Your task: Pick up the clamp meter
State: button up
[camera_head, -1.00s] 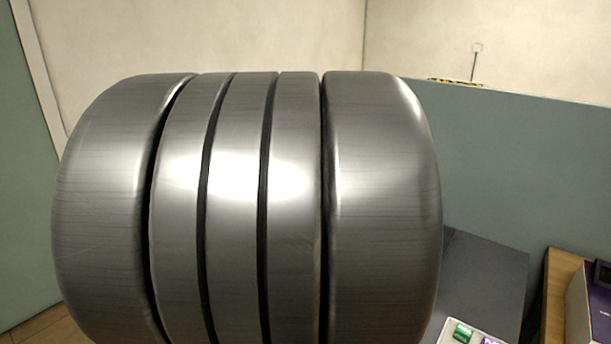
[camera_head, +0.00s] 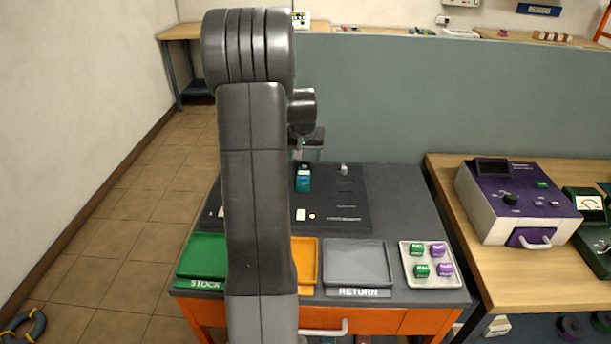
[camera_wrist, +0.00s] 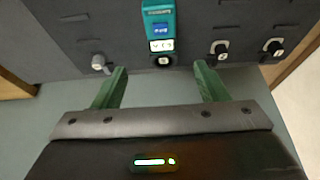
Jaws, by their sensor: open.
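A teal handheld device that looks like the clamp meter (camera_head: 303,182) stands or lies on the dark mat of the grey-topped bench in the head view, just right of my arm. In the wrist view the clamp meter (camera_wrist: 158,22) is at the top centre, with a blue label, a white panel and a dark round part at its near end. My gripper (camera_wrist: 160,82) is open, its two green fingers apart and nothing between them. The device lies beyond the fingertips, roughly centred between them. In the head view my arm hides most of the gripper.
The bench has a green tray (camera_head: 203,257), a partly hidden orange tray (camera_head: 306,262), a grey return tray (camera_head: 356,264) and a white tray (camera_head: 431,283) with small green and purple blocks. A purple-fronted instrument (camera_head: 520,200) stands on the wooden table at right. A partition (camera_head: 400,100) rises behind.

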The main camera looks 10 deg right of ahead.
send_over(304, 175)
jog(key=s, duration=0.2)
jog(key=f, duration=0.5)
jog(key=shift+w+a+p, duration=0.2)
jog(key=shift+w+p, duration=0.05)
jog(key=shift+p, duration=0.1)
jog(key=shift+f+p, duration=0.3)
jog(key=shift+f, duration=0.25)
jog(key=shift+p+x, duration=0.6)
jog(key=shift+x, duration=1.55)
jog(key=shift+a, duration=0.1)
jog(key=c, duration=1.3)
jog(key=shift+r, duration=0.1)
